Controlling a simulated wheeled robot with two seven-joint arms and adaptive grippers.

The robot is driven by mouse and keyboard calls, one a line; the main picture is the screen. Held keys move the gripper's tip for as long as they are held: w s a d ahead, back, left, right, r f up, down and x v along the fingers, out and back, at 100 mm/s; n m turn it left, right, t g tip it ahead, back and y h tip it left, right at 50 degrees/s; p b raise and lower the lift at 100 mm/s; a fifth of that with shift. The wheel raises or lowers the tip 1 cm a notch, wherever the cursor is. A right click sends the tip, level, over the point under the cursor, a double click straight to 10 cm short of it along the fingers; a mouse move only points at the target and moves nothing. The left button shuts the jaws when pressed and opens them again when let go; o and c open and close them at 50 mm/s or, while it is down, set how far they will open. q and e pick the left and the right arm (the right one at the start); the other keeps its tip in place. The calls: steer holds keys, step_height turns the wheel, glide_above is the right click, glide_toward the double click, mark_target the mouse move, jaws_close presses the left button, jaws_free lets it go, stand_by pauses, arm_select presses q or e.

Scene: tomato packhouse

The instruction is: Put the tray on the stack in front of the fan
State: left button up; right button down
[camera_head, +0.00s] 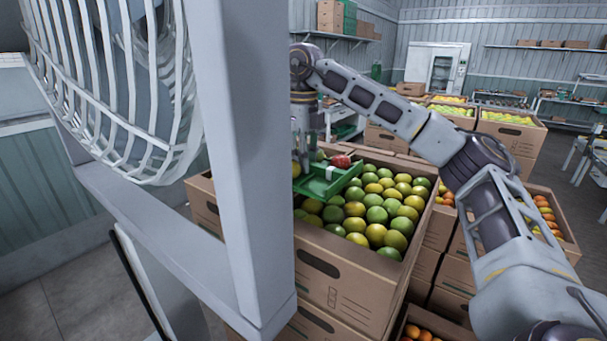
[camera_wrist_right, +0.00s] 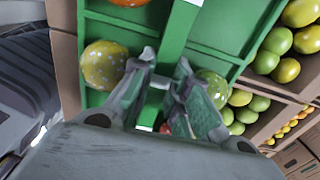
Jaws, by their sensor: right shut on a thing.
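The green tray (camera_head: 322,186) is over the left part of the top carton (camera_head: 345,272), which is full of green and yellow fruit. I cannot tell whether the tray touches the fruit. My right gripper (camera_head: 304,168) reaches down onto the tray, partly hidden by the grey post. In the right wrist view my right gripper (camera_wrist_right: 165,82) is shut on part of the tray (camera_wrist_right: 213,57) between its compartments. A speckled yellow fruit (camera_wrist_right: 103,65) and a green one (camera_wrist_right: 212,88) lie in compartments either side of the fingers. The fan (camera_head: 110,90) stands at left. My left gripper is out of view.
A grey post (camera_head: 240,170) of the fan's frame stands close in front and hides the carton's left part. More cartons of fruit (camera_head: 510,130) stand behind and to the right. Orange fruit (camera_head: 425,334) shows low in front. Bare floor (camera_head: 80,295) shows at lower left.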

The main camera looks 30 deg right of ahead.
mark_target(303, 174)
steer(key=shift+f, duration=0.1)
steer(key=shift+f, duration=1.9)
steer(key=shift+f, duration=0.15)
steer(key=c, duration=1.4)
jaws_free()
steer(key=shift+o, duration=0.2)
steer(key=shift+r, duration=0.25)
steer(key=shift+r, duration=5.9)
